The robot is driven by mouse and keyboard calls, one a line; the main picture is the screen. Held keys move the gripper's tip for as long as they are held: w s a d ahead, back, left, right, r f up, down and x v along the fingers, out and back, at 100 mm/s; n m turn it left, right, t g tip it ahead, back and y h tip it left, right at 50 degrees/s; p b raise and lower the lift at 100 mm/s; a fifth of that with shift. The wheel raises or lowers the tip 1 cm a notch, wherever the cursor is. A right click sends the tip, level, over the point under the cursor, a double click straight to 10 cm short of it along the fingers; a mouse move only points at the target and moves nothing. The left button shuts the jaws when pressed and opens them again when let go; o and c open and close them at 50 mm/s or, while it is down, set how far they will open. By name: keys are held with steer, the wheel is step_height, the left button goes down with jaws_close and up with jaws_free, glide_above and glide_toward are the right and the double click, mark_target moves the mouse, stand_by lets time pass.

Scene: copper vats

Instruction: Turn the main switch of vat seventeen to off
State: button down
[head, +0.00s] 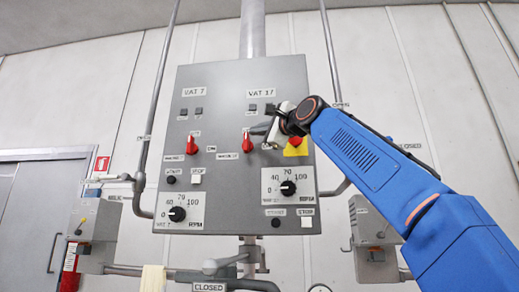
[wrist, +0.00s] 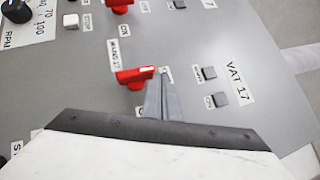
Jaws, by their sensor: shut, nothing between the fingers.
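The grey control panel (head: 225,190) has a VAT 17 label (head: 261,92) at its upper right. Below that label is the red main switch of vat seventeen (head: 248,141), its handle about upright. The switch also shows in the wrist view (wrist: 134,77), with a white mark on the end towards the VAT 17 label (wrist: 238,83). My gripper (head: 268,132) is shut and empty, just right of the switch in the head view. In the wrist view its fingertips (wrist: 160,80) are right beside the marked end; I cannot tell whether they touch it.
A similar red switch (head: 192,145) sits left, under the VAT 7 label (head: 194,92). A red button on a yellow plate (head: 296,147) is close to my wrist. Two small dark buttons (wrist: 209,73) lie near my fingers. Dials (head: 288,188) are lower. Pipes flank the panel.

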steer(key=shift+s+d, duration=0.1)
steer(key=v, duration=1.7)
steer(key=s+d+f+n+g+h, duration=0.1)
steer(key=d+f+n+g+h, duration=0.2)
steer(key=f, duration=1.1)
steer(key=d+f+n+h, duration=0.1)
steer(key=d+f+h, duration=0.3)
steer(key=f, duration=1)
steer(key=s+d+f+n+g+h, duration=0.15)
steer(key=d+f, duration=0.35)
steer(key=f, duration=0.9)
steer(key=s+d+f+n+g+h, duration=0.1)
steer(key=s+d+f, duration=0.3)
steer(key=f, duration=0.9)
steer(key=s+d+f+n+g+h, duration=0.2)
steer(key=s+d+f+n+g, duration=0.1)
steer(key=s+f, duration=0.6)
steer(key=s+d+f+n+g+h, duration=0.2)
steer(key=s+d+f, duration=0.4)
steer(key=f, duration=1.1)
steer(key=shift+s+n, duration=0.35)
steer(key=shift+n, duration=0.3)
steer(key=shift+d+f+g, duration=0.1)
steer(key=shift+d+g, duration=0.1)
steer(key=shift+g, duration=0.05)
